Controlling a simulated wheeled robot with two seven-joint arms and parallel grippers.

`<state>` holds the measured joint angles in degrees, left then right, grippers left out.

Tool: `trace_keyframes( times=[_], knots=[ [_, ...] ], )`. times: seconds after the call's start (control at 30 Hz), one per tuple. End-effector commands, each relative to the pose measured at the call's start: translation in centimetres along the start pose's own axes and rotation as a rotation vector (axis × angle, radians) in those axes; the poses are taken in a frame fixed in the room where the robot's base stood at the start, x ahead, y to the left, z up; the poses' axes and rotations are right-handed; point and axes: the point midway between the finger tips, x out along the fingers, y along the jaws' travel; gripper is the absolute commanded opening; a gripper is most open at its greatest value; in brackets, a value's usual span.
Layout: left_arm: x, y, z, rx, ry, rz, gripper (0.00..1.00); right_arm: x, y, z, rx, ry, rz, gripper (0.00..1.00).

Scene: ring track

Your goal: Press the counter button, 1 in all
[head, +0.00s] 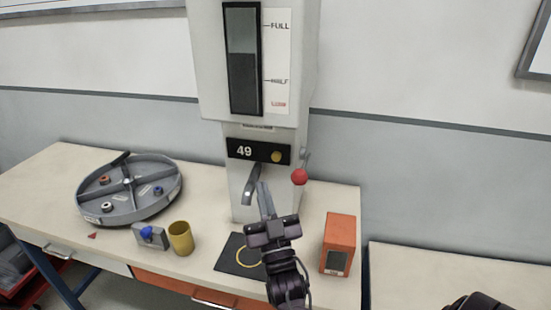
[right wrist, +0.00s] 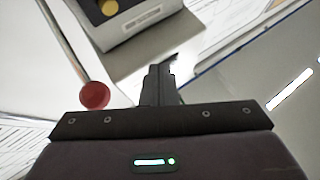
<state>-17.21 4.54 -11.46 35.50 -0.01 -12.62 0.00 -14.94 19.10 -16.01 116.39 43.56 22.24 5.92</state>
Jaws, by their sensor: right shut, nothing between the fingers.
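The counter button (head: 277,157) is a round yellow knob on the dark panel of the tall grey dispenser (head: 212,60). The panel's display (head: 244,152) reads 49. The button also shows at the top left of the right wrist view (right wrist: 109,7). My right gripper (head: 264,190) is shut and empty, its fingers pointing up below the panel, in front of the dispenser. In the head view the fingertips are below and slightly left of the button, apart from it. In the right wrist view the shut fingers (right wrist: 160,82) point away from me. My left gripper is not in view.
A red-knobbed lever (head: 299,177) sits at the dispenser's right side, and a spout (head: 251,183) hangs beside my fingers. An orange box (head: 340,232), a dark mat (head: 228,262), a yellow cup (head: 181,238) and a round divided tray (head: 106,218) stand on the table.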

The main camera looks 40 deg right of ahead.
Motion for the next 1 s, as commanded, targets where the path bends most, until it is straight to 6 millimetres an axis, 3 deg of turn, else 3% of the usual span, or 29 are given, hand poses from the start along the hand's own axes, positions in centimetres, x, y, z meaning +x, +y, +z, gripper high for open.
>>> trace_keyframes(
  times=[0.27,0.7,1.0],
  knots=[
    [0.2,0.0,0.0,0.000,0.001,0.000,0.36,0.6,0.4,0.6,-0.002,-0.001,-0.002,0.00],
    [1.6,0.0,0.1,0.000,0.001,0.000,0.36,4.6,3.4,3.6,-0.002,-0.001,-0.001,0.00],
    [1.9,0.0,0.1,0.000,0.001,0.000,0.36,6.0,4.4,4.5,0.000,-0.003,0.000,0.00]
  ],
)
